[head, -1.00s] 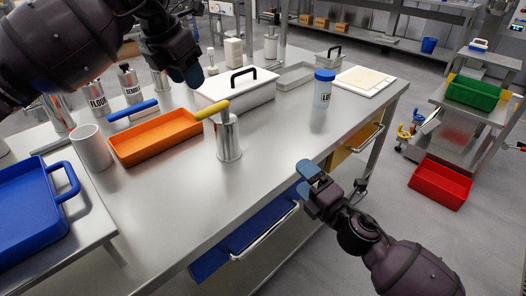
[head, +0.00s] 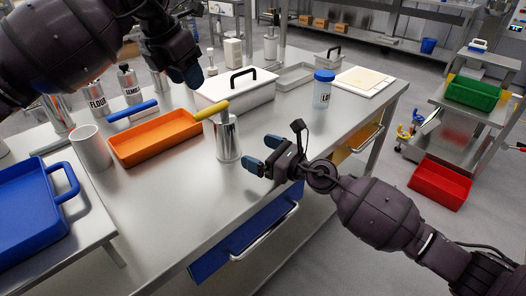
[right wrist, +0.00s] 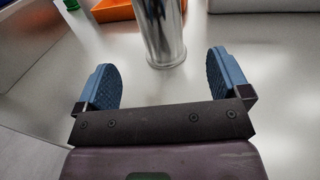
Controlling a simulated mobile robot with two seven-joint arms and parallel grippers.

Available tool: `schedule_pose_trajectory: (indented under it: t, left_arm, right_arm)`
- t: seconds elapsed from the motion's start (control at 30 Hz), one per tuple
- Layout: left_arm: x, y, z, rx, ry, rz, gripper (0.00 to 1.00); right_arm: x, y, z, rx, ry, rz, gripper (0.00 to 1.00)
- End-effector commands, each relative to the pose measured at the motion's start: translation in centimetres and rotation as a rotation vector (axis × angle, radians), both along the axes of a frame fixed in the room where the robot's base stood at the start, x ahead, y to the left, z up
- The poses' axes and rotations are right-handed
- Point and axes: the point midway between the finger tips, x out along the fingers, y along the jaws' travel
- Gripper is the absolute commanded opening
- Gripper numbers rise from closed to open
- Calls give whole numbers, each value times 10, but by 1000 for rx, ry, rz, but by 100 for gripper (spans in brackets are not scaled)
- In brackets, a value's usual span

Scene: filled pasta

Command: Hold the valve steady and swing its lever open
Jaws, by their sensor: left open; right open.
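The valve (head: 228,142) looks like an upright steel cylinder on the steel table, with a yellow lever (head: 212,110) at its top pointing left over the orange tray's end. My right gripper (head: 262,154) is open and empty, just right of the valve, fingers towards it. In the right wrist view the valve's steel body (right wrist: 162,35) stands ahead between the two blue fingers (right wrist: 165,80), apart from both; its lever is out of that view. My left gripper (head: 194,74) is open above the table, behind and left of the valve; its fingertips partly overlap in view.
An orange tray (head: 150,150) lies left of the valve, with a white mug (head: 91,148) and blue tray (head: 30,215) further left. Behind are a white lidded box (head: 235,95) and a blue-capped bottle (head: 323,92). The table's front right is clear.

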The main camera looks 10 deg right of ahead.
Motion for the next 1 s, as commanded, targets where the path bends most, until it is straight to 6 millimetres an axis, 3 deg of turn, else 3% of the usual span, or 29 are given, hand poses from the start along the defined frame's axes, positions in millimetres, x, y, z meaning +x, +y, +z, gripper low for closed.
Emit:
schedule_pose_trajectory:
  t: [0.6,1.0]
  left_arm:
    - [0,0,1,-1,-1,0,43]
    - [0,0,1,0,0,0,43]
  right_arm:
    - [57,64,1,5,1,-2,95]
    - [69,78,1,2,-1,-1,95]
